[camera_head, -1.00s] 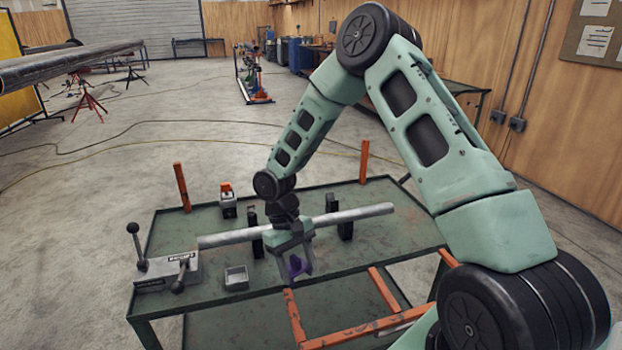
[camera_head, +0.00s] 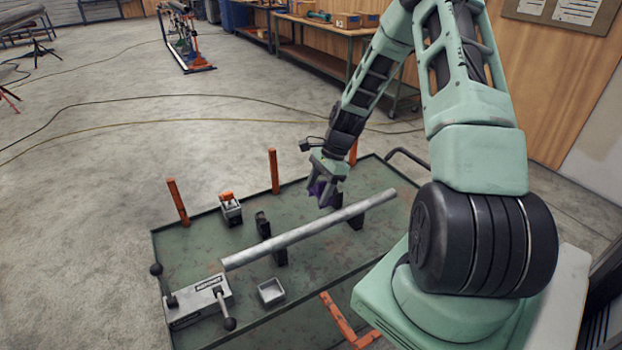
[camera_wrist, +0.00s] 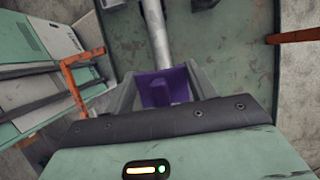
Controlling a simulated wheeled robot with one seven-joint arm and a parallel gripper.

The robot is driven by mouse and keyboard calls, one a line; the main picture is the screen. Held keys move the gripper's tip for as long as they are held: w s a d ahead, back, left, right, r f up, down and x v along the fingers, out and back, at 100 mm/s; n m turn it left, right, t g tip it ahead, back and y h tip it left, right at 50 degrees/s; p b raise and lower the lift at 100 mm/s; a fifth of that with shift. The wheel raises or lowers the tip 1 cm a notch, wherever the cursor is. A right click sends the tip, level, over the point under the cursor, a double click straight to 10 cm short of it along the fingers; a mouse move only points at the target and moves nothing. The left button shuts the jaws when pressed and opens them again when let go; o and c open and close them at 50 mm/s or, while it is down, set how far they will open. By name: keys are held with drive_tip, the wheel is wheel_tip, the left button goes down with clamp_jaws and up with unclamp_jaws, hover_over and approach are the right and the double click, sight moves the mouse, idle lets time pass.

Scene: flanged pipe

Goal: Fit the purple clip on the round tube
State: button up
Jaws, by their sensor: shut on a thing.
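The round tube (camera_head: 300,232) is a long grey pipe lying level across dark supports above the green table. It also shows in the wrist view (camera_wrist: 158,38), running up from the clip's area. My gripper (camera_head: 325,192) is shut on the purple clip (camera_head: 319,190), over the far side of the tube toward its right part. In the wrist view the purple clip (camera_wrist: 165,87) sits between the two grey fingers, with its open side toward the tube. Whether the clip touches the tube cannot be told; in the head view it appears apart from it.
The green table (camera_head: 215,255) has orange posts (camera_head: 273,171) along its far edge. A grey clamp block (camera_head: 197,303) with black-knobbed levers and a small grey tray (camera_head: 271,291) stand at the near left. A small orange-topped box (camera_head: 230,208) and a black block (camera_head: 262,225) stand behind the tube.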

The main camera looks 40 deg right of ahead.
drive_tip(key=b, duration=0.6)
hover_over(315, 223)
drive_tip(key=shift+s+d+f, duration=0.1)
drive_tip(key=shift+d+f, duration=0.05)
drive_tip(key=shift+f, duration=0.95)
drive_tip(key=shift+d+f, duration=0.15)
drive_tip(key=shift+f, duration=0.9)
drive_tip(key=shift+s+d+f, duration=0.1)
drive_tip(key=shift+d+f, duration=0.05)
drive_tip(key=shift+f, duration=0.95)
drive_tip(key=shift+w+f+b, duration=0.1)
drive_tip(key=shift+f+b, duration=0.5)
drive_tip(key=shift+f, duration=1.05)
drive_tip(key=shift+a+f, duration=0.1)
drive_tip(key=shift+f, duration=0.5)
drive_tip(key=o, duration=1.1)
drive_tip(key=b+v, duration=0.1)
drive_tip(key=v, duration=1.6)
drive_tip(key=shift+d+r, duration=0.2)
